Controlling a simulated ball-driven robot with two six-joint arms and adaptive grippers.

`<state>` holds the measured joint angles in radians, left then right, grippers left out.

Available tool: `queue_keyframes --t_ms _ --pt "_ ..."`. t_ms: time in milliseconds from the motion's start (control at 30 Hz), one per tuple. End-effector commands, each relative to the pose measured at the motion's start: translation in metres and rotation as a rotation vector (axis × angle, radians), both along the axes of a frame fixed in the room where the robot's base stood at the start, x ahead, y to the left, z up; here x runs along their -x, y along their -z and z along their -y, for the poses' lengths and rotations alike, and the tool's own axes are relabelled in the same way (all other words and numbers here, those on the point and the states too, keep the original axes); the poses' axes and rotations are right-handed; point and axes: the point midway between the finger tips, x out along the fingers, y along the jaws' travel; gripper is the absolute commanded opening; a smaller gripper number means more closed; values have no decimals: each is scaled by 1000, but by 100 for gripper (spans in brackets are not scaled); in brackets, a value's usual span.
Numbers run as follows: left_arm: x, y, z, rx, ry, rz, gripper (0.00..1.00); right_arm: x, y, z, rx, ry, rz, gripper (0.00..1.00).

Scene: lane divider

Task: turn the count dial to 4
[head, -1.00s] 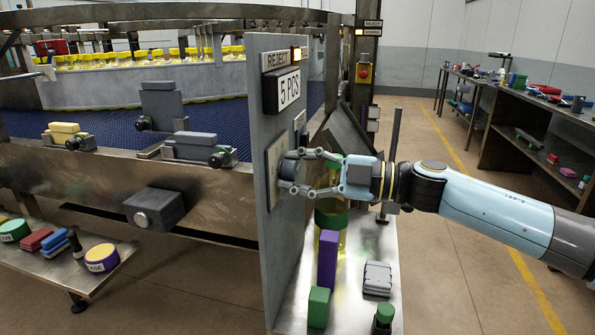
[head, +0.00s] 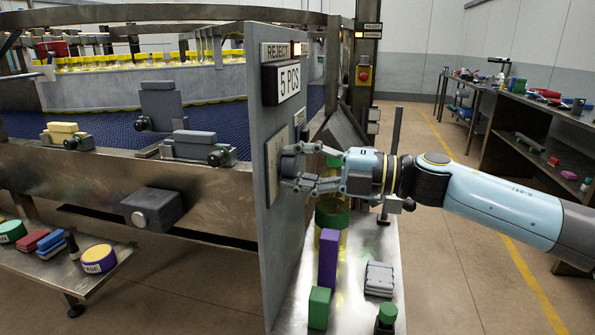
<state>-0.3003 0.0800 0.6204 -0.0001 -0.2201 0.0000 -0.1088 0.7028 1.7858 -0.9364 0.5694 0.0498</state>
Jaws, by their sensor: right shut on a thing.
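The count dial (head: 288,166) is a dark round knob on a pale plate (head: 273,160) on the grey upright panel (head: 262,215). My right gripper (head: 292,168) comes in from the right and is shut on the dial, one finger above and one below. The fingers cover much of the dial, and its markings cannot be read from here. My left gripper is not in view.
Below my right arm, a shelf (head: 372,315) holds a yellow jar with a green lid (head: 331,218), a purple block (head: 328,258), a green block (head: 319,307) and a grey stack (head: 379,279). A blue conveyor (head: 100,123) lies left of the panel.

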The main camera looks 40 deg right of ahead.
Motion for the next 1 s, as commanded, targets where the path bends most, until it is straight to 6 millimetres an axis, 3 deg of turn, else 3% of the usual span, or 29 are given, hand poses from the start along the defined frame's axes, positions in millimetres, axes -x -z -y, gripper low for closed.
queue_keyframes --t_ms 333,867,900,1000 --pt "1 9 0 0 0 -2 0 1 2 0 113 -1 92 4" --pt "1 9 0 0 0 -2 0 1 2 0 133 -2 109 4" --pt "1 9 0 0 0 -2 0 1 2 0 133 -1 109 38" --pt "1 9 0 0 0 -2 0 1 1 0 133 -1 109 51"
